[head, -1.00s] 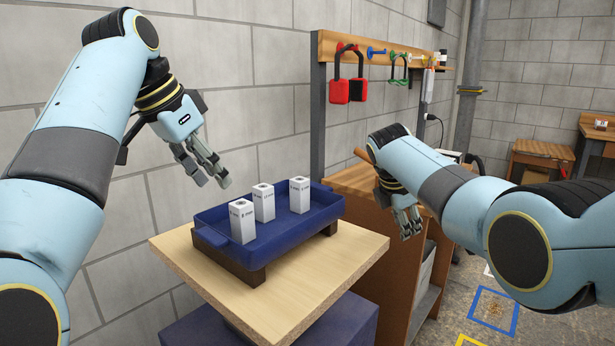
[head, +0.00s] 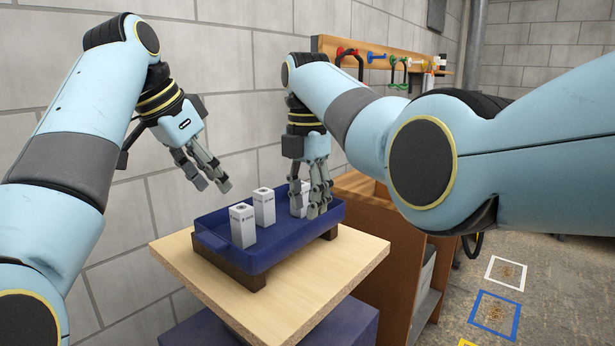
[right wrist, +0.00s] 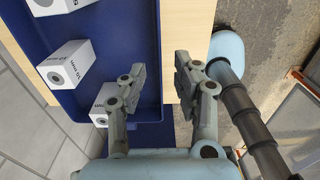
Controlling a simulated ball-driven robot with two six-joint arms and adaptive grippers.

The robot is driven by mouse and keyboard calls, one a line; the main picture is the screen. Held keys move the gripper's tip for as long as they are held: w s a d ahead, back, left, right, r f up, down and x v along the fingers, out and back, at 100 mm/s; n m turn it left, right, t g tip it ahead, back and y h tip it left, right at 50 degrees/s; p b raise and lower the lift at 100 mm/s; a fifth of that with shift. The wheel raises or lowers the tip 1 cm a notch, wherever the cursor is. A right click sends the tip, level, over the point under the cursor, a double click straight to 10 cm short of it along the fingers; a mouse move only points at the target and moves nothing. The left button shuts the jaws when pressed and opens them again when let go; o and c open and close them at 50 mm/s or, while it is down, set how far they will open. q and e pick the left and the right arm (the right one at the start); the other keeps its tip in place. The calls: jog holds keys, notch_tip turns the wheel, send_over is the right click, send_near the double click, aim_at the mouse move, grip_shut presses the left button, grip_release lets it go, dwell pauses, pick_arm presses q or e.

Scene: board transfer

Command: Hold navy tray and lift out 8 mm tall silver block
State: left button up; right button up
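The navy tray (head: 290,246) stands on dark supports on a wooden-topped stand; its floor shows in the right wrist view (right wrist: 125,45). Three pale silver blocks stand upright in it: left (head: 242,226), middle (head: 264,206) and right (head: 296,199). Their small labels are too unclear to tell which reads 8 mm. My right gripper (head: 319,212) is open and empty over the tray's right end, beside the right block and partly hiding it. In the right wrist view (right wrist: 160,85) its fingers stand wide apart. My left gripper (head: 213,184) is open and empty, above the tray's left end.
The wooden top (head: 300,300) is clear in front of the tray. A grey block wall (head: 235,60) rises close behind. A wooden cabinet (head: 400,270) stands to the right, and a rack (head: 410,55) with hanging tools is behind my right arm.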

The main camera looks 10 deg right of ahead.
aim_at(307, 224)
notch_tip(307, 224, down, 5)
jog(key=shift+f, duration=0.1)
dwell(0.3)
grip_shut()
